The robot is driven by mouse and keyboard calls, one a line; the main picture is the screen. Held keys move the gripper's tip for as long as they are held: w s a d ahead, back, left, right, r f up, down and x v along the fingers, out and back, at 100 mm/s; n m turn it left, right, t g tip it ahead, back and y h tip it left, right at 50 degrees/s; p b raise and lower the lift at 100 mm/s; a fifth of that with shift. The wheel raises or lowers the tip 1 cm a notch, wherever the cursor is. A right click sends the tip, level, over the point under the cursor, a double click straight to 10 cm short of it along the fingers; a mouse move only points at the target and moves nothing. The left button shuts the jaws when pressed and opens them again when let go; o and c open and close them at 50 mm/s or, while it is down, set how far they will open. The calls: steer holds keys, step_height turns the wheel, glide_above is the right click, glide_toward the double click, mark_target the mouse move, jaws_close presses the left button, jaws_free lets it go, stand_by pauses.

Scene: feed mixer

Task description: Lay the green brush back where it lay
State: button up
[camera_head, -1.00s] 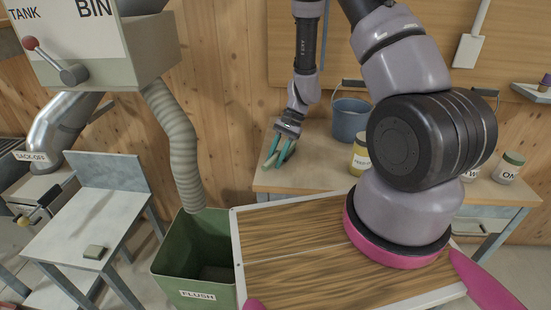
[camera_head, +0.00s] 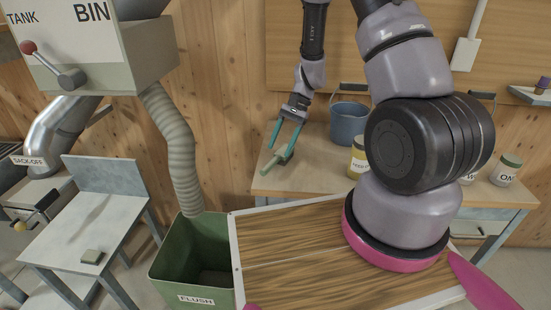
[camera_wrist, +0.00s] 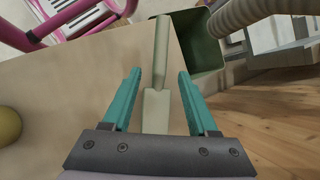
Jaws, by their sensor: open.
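The green brush (camera_head: 279,158) lies on the left end of the wooden bench (camera_head: 308,180) in the head view. In the wrist view the pale green brush (camera_wrist: 156,110) runs lengthwise between my fingers, its narrow end pointing away from my wrist. My gripper (camera_head: 281,150) has its teal fingers spread on both sides of the brush. In the wrist view my gripper (camera_wrist: 158,74) shows a gap between each finger and the brush. Whether the underside of the brush fully rests on the bench is hard to tell.
A blue bucket (camera_head: 349,122) and a yellow jar (camera_head: 359,155) stand right of the brush. More jars (camera_head: 506,170) stand farther right. A green FLUSH bin (camera_head: 190,262) stands below the bench's left end, with a ribbed hose (camera_head: 176,145) above it.

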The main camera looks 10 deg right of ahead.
steer(key=v, duration=0.5)
steer(key=shift+w+d+r, duration=0.15)
steer(key=shift+d+r, duration=0.05)
steer(key=shift+r, duration=0.1)
steer(key=s+d+r+n+t+h, duration=0.1)
steer(key=s+r+t, duration=0.1)
steer(key=r, duration=0.8)
steer(key=s+r+n+t, duration=0.1)
steer(key=s+r+t, duration=0.1)
steer(key=r, duration=0.8)
steer(key=s+d+r+n+t+h, duration=0.1)
steer(key=s+r+t, duration=0.5)
steer(key=s+r, duration=0.7)
steer(key=shift+s+d+r+n+h, duration=0.3)
steer(key=shift+d+h, duration=0.4)
steer(key=shift+d, duration=0.25)
